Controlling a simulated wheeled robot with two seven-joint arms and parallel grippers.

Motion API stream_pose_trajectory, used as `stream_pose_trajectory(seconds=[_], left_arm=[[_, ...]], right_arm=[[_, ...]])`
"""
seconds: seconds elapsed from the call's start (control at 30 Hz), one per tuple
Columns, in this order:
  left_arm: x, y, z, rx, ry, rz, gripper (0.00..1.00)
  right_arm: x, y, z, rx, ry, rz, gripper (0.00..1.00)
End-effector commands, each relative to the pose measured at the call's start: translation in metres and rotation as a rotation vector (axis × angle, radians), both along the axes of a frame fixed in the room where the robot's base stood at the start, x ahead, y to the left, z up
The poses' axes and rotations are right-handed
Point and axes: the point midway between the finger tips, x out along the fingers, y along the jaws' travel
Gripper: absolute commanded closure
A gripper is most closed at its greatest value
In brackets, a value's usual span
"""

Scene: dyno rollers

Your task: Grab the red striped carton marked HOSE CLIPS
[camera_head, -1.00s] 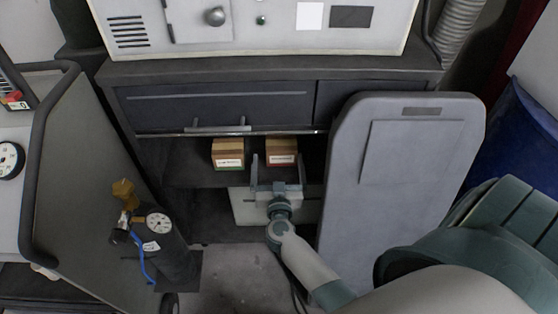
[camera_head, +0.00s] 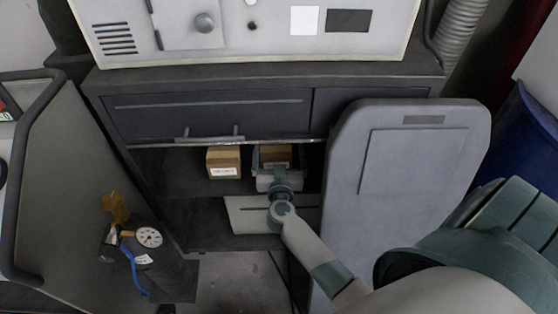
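The red striped carton (camera_head: 276,152) is a small brown box on the open shelf of the dark cabinet. It showed a red-striped label a second ago; my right gripper now hides most of its front. My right gripper (camera_head: 277,163) is at the carton, its fingers open on either side of it; I see no clear sign that they grip it. A similar brown carton (camera_head: 223,161) with a white label stands to the left, apart from the gripper; its label showed green earlier. My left gripper is not in view.
The shelf (camera_head: 175,172) lies under a drawer with a bar handle (camera_head: 210,138). A grey panel (camera_head: 400,215) stands close on the right of my arm. A dark cylinder with a gauge (camera_head: 150,237) stands at lower left. A blue bin (camera_head: 517,145) is far right.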

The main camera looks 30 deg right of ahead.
Motion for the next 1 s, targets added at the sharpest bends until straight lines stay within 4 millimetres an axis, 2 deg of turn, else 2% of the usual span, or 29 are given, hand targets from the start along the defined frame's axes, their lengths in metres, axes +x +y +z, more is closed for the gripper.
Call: stream_pose_trajectory(seconds=[0.17, 0.6, 0.63, 0.83, 1.0], left_arm=[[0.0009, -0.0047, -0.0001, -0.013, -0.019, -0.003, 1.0], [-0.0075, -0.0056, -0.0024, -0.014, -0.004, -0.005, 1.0], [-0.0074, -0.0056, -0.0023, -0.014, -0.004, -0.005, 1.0], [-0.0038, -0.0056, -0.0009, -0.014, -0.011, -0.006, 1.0], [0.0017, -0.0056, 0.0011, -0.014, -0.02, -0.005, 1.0]], right_arm=[[0.0104, -0.0066, -0.0003, -0.001, 0.001, 0.001, 0.04], [0.0103, -0.0067, 0.0, 0.0, 0.001, 0.0, 0.04], [0.0103, -0.0067, 0.0, 0.0, 0.001, 0.0, 0.06], [0.0103, -0.0066, -0.0001, 0.0, 0.001, 0.0, 0.53], [0.0103, -0.0067, 0.0004, 0.0, 0.0, 0.0, 0.53]])
